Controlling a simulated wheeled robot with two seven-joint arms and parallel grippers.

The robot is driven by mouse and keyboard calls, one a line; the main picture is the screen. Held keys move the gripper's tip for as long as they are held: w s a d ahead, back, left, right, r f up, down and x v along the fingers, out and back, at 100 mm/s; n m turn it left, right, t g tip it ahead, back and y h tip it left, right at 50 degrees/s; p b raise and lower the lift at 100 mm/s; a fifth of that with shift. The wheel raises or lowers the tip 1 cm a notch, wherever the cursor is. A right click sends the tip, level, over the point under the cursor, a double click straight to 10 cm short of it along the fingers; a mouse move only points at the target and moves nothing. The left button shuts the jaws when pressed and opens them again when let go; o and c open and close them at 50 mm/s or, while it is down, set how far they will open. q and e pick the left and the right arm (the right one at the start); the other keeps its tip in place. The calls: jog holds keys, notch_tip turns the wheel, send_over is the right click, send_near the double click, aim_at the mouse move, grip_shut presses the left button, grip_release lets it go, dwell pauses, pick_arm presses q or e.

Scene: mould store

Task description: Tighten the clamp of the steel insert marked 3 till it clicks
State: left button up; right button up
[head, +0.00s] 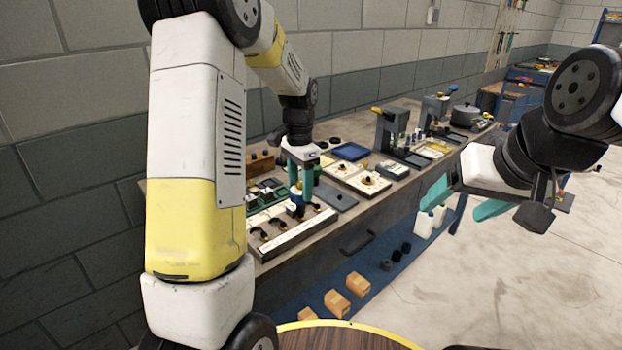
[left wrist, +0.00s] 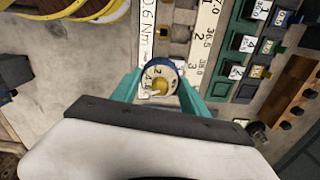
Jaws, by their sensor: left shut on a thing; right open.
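My left gripper (head: 297,186) points down over the workbench, its teal fingers shut on a blue tool. In the left wrist view the fingers (left wrist: 158,88) hold this round blue-rimmed tool (left wrist: 146,76) with a pale numbered dial and a yellowish centre. The tool stands over the row of black clamps (head: 280,222) beside white label strips (head: 292,232). The label 3 (left wrist: 179,66) shows just beyond the tool in the left wrist view. The steel insert and its clamp there are hidden; I cannot tell whether the tool touches them. My right gripper (head: 463,202) is open and empty, off the bench's front edge.
Dark green trays with numbered blocks (left wrist: 240,45) lie close beside the row. A blue tray (head: 351,151), pale plates (head: 369,181) and grey stands (head: 388,132) stand further along the bench.

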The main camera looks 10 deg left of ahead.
pick_arm(q)
jog(key=shift+f, duration=0.75)
jog(key=o, duration=0.8)
jog(key=c, duration=1)
jog(key=shift+o, duration=0.2)
jog(key=m, duration=0.4)
